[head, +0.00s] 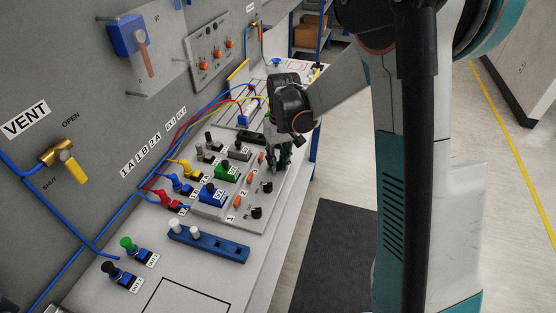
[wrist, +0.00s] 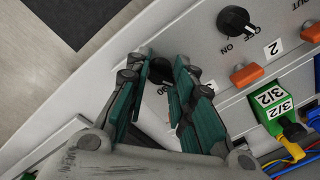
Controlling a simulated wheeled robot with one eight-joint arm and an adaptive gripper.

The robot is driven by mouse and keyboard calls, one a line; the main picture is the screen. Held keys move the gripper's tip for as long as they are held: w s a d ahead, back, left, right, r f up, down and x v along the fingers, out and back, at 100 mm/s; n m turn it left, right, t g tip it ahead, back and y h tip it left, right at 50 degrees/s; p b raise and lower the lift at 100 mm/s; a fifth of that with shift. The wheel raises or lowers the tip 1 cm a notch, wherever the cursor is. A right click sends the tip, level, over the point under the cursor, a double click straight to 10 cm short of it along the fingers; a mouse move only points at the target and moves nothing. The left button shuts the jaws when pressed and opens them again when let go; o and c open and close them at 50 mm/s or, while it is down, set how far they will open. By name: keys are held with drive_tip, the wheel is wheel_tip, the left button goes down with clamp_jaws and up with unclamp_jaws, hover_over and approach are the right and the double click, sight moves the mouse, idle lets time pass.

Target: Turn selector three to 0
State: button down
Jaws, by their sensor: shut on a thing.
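My gripper (head: 280,157) is lowered over the far end of the grey valve panel (head: 235,215). In the wrist view, the two green-padded fingers (wrist: 163,68) stand on either side of a black knob (wrist: 158,72), selector three, and are shut on it. The fingers hide most of this knob and its markings, so I cannot tell which position it points to. The neighbouring black selector (wrist: 235,20), beside the label 2, is uncovered, with OFF and ON printed by it. In the head view, selectors two (head: 267,187) and one (head: 257,212) sit nearer.
Orange indicators (wrist: 246,75) and a green 3/2 valve block (wrist: 275,108) with hoses stand close to my fingers. A blue valve block (head: 212,194) and a blue rail (head: 208,243) are nearer.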

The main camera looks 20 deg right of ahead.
sight(281, 162)
idle(0.3)
drive_tip(key=c, duration=1.4)
unclamp_jaws()
drive_tip(key=shift+o, duration=0.2)
drive_tip(key=shift+r, duration=0.15)
wheel_tip(281, 162, up, 12)
drive_tip(key=shift+d, duration=0.4)
drive_tip(key=s+r+t, duration=0.2)
drive_tip(key=s+t, duration=0.1)
drive_tip(key=s, duration=0.8)
drive_tip(key=s+r+t, duration=0.3)
drive_tip(key=s+t, duration=0.1)
drive_tip(key=s, duration=0.8)
drive_tip(key=shift+a+m+h, duration=0.3)
drive_tip(key=shift+a+m, duration=0.1)
drive_tip(key=shift+a, duration=0.05)
